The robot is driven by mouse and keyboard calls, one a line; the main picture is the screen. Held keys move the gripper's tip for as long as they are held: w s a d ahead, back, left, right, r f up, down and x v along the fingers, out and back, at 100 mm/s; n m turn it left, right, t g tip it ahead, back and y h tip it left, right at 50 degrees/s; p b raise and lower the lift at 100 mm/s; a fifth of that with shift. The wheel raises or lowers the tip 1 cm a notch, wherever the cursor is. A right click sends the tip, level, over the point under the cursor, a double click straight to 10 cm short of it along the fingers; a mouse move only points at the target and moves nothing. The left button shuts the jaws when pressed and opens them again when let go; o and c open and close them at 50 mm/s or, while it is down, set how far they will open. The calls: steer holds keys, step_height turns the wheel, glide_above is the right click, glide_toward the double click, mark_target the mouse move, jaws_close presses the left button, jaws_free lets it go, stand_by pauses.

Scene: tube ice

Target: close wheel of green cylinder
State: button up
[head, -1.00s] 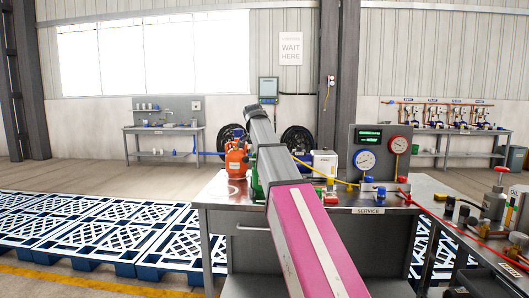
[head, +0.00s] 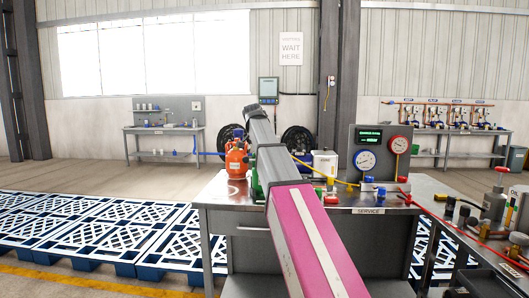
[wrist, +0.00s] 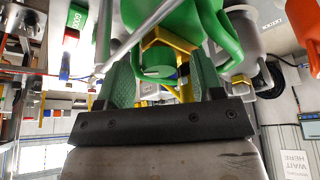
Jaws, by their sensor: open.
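The green cylinder (wrist: 182,18) fills the top middle of the wrist view, which is upside down. In the head view only a green edge of it (head: 257,187) shows beside my arm. A round green part (wrist: 158,60), which looks like its wheel, lies between the two green-padded fingers of my gripper (wrist: 160,68). The fingers are apart, one on each side of this part. I cannot tell whether either finger touches it. A yellow bracket-like piece (wrist: 172,38) shows by the wheel. My gripper is hidden behind my arm in the head view.
An orange cylinder (head: 236,160) stands left of the green one on the service bench (head: 330,212). A white box (head: 325,164), a gauge panel (head: 379,140) and red and yellow hoses are to the right. Blue pallets (head: 100,232) cover the floor at left.

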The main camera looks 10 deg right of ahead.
steer(key=shift+r, duration=0.1)
steer(key=v, duration=1)
steer(key=shift+r, duration=0.3)
steer(key=s+d+n+t+y, duration=0.15)
steer(key=d+n+y, duration=0.35)
steer(key=n, duration=0.8)
steer(key=x, duration=1)
steer(key=shift+a+f, duration=0.2)
steer(key=shift+f, duration=0.2)
steer(key=c, duration=0.9)
